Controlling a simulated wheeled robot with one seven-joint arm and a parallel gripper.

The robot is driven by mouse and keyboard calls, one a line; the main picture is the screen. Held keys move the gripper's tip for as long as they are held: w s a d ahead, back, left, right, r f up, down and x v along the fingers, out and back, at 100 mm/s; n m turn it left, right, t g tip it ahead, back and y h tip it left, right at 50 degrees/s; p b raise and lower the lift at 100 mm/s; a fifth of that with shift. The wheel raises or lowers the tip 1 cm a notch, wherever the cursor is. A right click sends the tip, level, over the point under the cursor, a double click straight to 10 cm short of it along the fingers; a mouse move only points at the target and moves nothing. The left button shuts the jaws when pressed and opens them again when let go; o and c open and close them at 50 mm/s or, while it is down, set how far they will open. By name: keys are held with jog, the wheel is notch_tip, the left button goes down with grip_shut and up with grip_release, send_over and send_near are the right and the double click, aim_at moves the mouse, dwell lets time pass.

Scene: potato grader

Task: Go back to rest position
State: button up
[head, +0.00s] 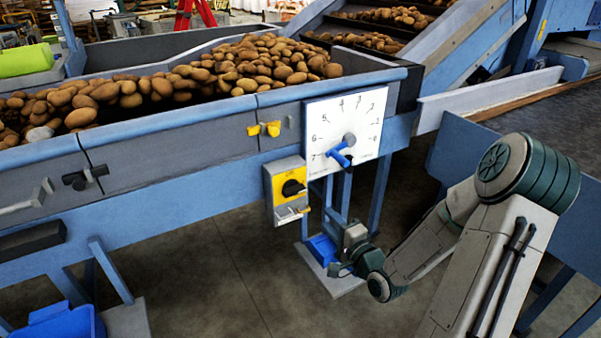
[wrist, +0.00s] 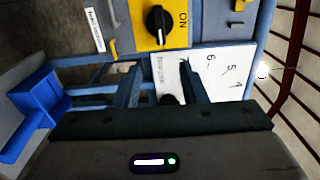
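My gripper (wrist: 160,62) shows in the wrist view with its two fingers apart and nothing clearly held between them. In the head view my arm reaches in from the lower right, bent down at its wrist. My gripper end is low in front of the machine, below the dial plate; its fingertips are hard to pick out there against the blue frame legs. The white dial plate (head: 362,117) has a blue pointer (head: 339,154) turned toward the 7. The plate also shows in the wrist view (wrist: 240,62), partly covered.
A yellow switch box (head: 271,184) hangs left of the dial; its black knob also shows in the wrist view (wrist: 159,25). Potatoes (head: 150,90) fill the hopper. Floor (head: 215,275) is clear.

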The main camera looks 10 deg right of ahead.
jog(key=s+a+r+n+g+h+p, duration=0.2)
jog(key=s+r+n+g+p, duration=0.5)
jog(key=s+r, duration=0.4)
jog(key=s+a+r+n+g+h+p, duration=0.3)
jog(key=s+r+n+g+p, duration=0.4)
jog(key=s+r, duration=0.5)
jog(key=shift+a+r+h+p, duration=0.3)
jog(key=shift+a+r+p, duration=0.2)
jog(key=shift+a+r, duration=0.25)
jog(key=shift+d, duration=0.15)
